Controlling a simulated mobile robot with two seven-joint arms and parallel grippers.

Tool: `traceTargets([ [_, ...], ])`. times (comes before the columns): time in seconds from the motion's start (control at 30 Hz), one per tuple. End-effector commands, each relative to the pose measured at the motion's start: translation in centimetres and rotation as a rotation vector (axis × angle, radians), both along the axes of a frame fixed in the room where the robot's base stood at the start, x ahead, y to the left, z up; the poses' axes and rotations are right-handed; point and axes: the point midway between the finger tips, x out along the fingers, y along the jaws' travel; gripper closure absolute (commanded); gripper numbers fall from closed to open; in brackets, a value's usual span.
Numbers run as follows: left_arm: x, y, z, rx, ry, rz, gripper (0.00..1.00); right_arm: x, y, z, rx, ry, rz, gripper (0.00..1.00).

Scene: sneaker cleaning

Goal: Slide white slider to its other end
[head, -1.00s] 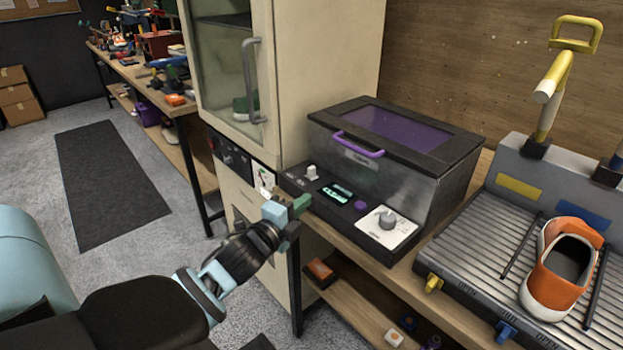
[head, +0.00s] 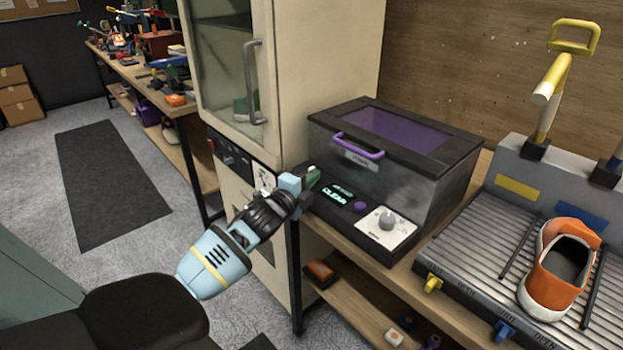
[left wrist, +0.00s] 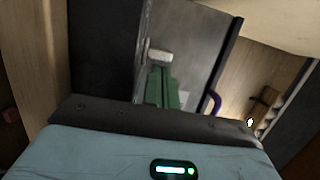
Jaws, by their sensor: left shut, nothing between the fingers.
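The white slider (left wrist: 160,55) shows in the left wrist view, just beyond the tips of my green fingers. I cannot tell whether they touch it. The slider belongs to the front panel of a dark box machine (head: 425,185) with a purple window. My left gripper is shut and empty, held over the left end of that panel; its fingers also show in the left wrist view (left wrist: 160,88). My right gripper is not in view.
Right of the gripper, the panel has a lit display (head: 337,196), a purple button (head: 360,207) and a knob (head: 386,218). A tall beige cabinet (head: 300,75) stands close on the left. An orange sneaker (head: 560,270) sits on a ribbed rack to the right.

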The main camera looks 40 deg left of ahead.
Motion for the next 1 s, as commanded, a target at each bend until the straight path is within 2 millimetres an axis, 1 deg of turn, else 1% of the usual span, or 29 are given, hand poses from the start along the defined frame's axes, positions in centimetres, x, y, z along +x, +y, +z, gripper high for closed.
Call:
traceTargets([
  [0.3, 0.0, 0.3, 0.0, 0.001, 0.001, 0.001, 1.00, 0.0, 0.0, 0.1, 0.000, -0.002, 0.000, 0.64],
  [0.37, 0.1, 0.8, 0.0, 0.003, 0.002, 0.002, 1.00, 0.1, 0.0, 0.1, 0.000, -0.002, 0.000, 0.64],
  [0.5, 0.4, 3.1, 0.0, 0.006, 0.004, 0.004, 1.00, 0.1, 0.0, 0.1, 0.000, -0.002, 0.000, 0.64],
  [0.63, 0.7, 4.7, -0.1, 0.004, 0.003, 0.003, 1.00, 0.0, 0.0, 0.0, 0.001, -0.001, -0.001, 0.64],
  [0.77, 0.7, 5.3, -0.1, 0.001, 0.002, 0.002, 1.00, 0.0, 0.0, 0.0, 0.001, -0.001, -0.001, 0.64],
  [1.0, 0.7, 5.5, 0.0, 0.001, 0.001, 0.005, 1.00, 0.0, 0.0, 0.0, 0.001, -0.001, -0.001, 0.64],
])
